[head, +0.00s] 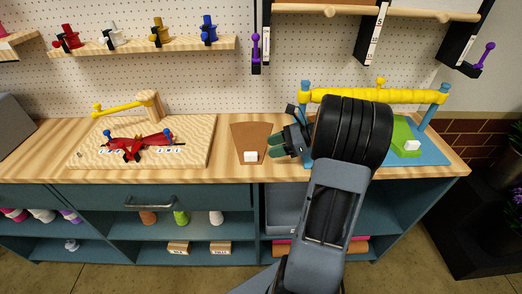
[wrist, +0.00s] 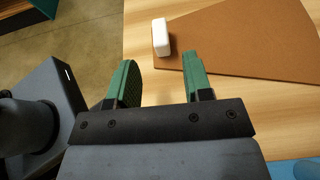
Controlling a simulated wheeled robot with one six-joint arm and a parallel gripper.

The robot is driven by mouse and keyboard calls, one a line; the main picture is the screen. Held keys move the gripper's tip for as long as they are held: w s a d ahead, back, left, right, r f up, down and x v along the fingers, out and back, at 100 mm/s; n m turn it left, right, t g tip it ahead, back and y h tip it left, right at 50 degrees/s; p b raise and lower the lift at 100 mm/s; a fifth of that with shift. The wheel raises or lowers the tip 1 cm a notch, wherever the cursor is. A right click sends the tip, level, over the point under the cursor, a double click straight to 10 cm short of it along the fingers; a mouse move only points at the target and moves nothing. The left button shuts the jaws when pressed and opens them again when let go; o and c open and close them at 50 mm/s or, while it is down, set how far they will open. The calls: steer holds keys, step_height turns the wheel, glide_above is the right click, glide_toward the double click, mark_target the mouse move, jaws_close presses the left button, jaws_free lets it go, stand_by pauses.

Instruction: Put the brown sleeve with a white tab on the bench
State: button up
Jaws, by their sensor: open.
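The brown sleeve (head: 250,139) lies flat on the wooden bench (head: 226,154), left of my gripper in the head view. Its white tab (head: 251,156) sits at its narrow lower end. The wrist view shows the sleeve (wrist: 248,50) and its tab (wrist: 160,37) just beyond my fingers. My gripper (head: 280,146) is open and empty, beside the sleeve's right edge. I cannot tell whether a finger touches the sleeve.
A wooden board (head: 190,140) with a red tool stands at left. A blue mat (head: 432,155) with a green sleeve (head: 404,136) and a yellow roll (head: 350,96) on a stand is at right. Bare bench lies between board and brown sleeve. Shelves are below.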

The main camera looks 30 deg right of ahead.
steer(key=v, duration=0.3)
steer(key=shift+s+d+r, duration=0.1)
steer(key=shift+s+d, duration=0.05)
steer(key=shift+d, duration=0.2)
steer(key=shift+s+r, duration=0.1)
steer(key=shift+r, duration=0.05)
steer(key=a+n+g+h, duration=0.1)
steer(key=a+n, duration=0.1)
steer(key=a, duration=0.1)
steer(key=s+a+n+g+h, duration=0.1)
steer(key=a+n+g, duration=0.1)
steer(key=a, duration=0.1)
steer(key=a+n+g, duration=0.1)
steer(key=a+n, duration=0.1)
steer(key=a, duration=0.1)
steer(key=shift+s+a+h, duration=0.25)
steer(key=shift+h, duration=0.15)
steer(key=s+a+f+n+h, duration=0.1)
steer(key=s+a+n+h, duration=0.7)
steer(key=n, duration=0.9)
steer(key=a, duration=0.2)
steer(key=shift+a+f+n+h, duration=0.3)
steer(key=shift+f+n+h, duration=0.05)
steer(key=shift+n+h, duration=0.05)
steer(key=shift+w, duration=0.1)
